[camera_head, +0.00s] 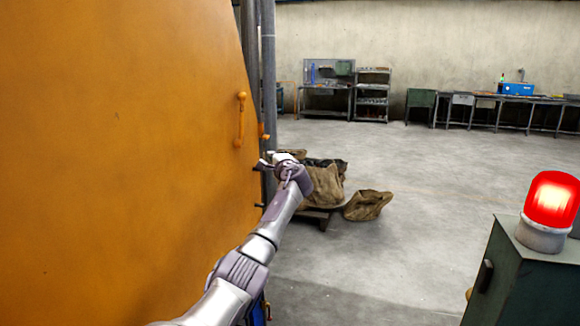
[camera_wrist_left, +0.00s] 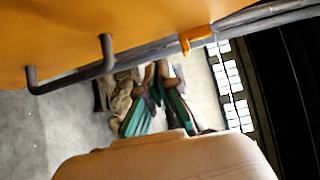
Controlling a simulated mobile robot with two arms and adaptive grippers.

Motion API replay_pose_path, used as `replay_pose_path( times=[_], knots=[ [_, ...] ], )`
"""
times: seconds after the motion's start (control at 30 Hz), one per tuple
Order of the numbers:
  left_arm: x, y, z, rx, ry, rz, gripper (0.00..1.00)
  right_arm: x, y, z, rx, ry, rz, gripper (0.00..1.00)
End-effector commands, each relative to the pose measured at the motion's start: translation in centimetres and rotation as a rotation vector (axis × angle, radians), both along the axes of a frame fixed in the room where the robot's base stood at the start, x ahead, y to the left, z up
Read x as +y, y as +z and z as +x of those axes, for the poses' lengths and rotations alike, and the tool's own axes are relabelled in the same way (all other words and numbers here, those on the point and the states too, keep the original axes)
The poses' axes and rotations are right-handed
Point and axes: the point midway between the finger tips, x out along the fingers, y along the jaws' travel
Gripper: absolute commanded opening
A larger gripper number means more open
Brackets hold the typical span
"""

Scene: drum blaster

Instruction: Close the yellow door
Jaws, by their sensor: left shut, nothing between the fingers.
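The yellow door (camera_head: 110,130), an orange-yellow panel, fills the left of the head view, its right edge slanting down beside grey vertical posts. An orange handle (camera_head: 240,118) stands on its face near that edge. My left gripper (camera_head: 266,161) is shut and empty, at the door's right edge, below and right of the handle. I cannot tell if it touches the door. In the left wrist view the yellow door (camera_wrist_left: 70,35) spans the upper left, with a dark bent bar (camera_wrist_left: 70,77) and an orange bracket (camera_wrist_left: 194,38) near it. My right gripper is not in view.
Brown sacks (camera_head: 325,185) lie on a low pallet beyond my left gripper, with one sack (camera_head: 367,205) on the floor. A green box (camera_head: 520,275) with a lit red beacon (camera_head: 552,205) stands at the lower right. The concrete floor (camera_head: 430,170) between is clear. Workbenches line the back wall.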

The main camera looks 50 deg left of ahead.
Motion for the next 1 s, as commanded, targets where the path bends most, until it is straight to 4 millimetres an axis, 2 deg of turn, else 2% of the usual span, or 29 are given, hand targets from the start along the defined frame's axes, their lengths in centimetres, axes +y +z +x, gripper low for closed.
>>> replay_pose_path(
  times=[0.13,0.3,0.5,0.87,0.97,1.0],
  knots=[
    [-2.0,-0.2,-0.3,0.001,-0.003,0.001,0.0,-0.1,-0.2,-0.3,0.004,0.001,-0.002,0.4],
    [-4.8,-0.2,-0.8,0.001,-0.005,0.001,0.0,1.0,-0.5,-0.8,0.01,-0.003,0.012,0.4],
    [-7.2,-0.2,-1.3,0.0,-0.003,0.0,0.0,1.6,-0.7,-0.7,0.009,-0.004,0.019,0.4],
    [-8.0,-0.1,-1.5,0.002,-0.002,-0.002,0.0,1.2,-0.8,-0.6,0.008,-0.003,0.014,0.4],
    [-8.3,-1.1,-1.1,0.011,-0.015,-0.011,0.0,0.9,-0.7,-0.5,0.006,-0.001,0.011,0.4],
    [-8.5,-2.1,-0.7,0.019,-0.028,-0.021,0.0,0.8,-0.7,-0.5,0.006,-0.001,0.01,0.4]
  ],
)
